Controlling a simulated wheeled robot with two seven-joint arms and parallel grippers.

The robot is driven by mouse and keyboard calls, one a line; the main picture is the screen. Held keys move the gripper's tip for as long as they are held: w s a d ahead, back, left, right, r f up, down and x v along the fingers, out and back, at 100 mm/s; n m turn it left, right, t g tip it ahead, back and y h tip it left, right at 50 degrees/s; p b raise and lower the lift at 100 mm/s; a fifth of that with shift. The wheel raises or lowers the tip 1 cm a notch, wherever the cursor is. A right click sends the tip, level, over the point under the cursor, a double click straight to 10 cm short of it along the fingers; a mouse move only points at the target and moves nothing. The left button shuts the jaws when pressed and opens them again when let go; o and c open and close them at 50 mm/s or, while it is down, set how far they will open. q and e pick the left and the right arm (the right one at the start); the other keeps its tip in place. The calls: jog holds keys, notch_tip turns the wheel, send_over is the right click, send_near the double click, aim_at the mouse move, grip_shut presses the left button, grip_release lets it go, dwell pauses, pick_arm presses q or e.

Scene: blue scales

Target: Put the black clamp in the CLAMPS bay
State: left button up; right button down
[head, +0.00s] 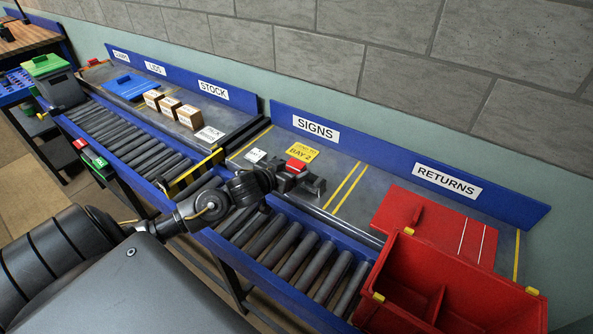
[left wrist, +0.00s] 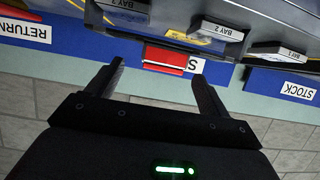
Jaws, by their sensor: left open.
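My left gripper (head: 300,180) hangs open over the SIGNS bay (head: 345,207) in the head view, close to a small red block (head: 299,163). In the left wrist view its two fingers (left wrist: 158,72) are apart, with a red block (left wrist: 178,60) showing beyond the gap. I see nothing held between them. I cannot pick out the black clamp with certainty in either view. At the far left of the back panel is a small label (head: 121,54), too small to read surely; it may mark the CLAMPS bay. My right gripper is not in view.
A roller conveyor (head: 290,255) runs along the front. A red bin (head: 455,280) stands by the RETURNS bay at right.

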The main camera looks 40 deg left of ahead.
aim_at(297, 164)
pick_arm(q)
jog(key=shift+a+p+x, duration=0.15)
jog(key=shift+p+x, duration=0.1)
jog(key=shift+x, duration=1.4)
jog(key=shift+a+p+x, duration=0.1)
jog(key=shift+p+x, duration=0.1)
jog(key=shift+x, duration=1.5)
jog(key=shift+s, duration=0.1)
jog(key=shift+c, duration=0.4)
jog(key=c, duration=1)
jog(key=shift+c, duration=0.8)
jog(key=shift+r, duration=0.1)
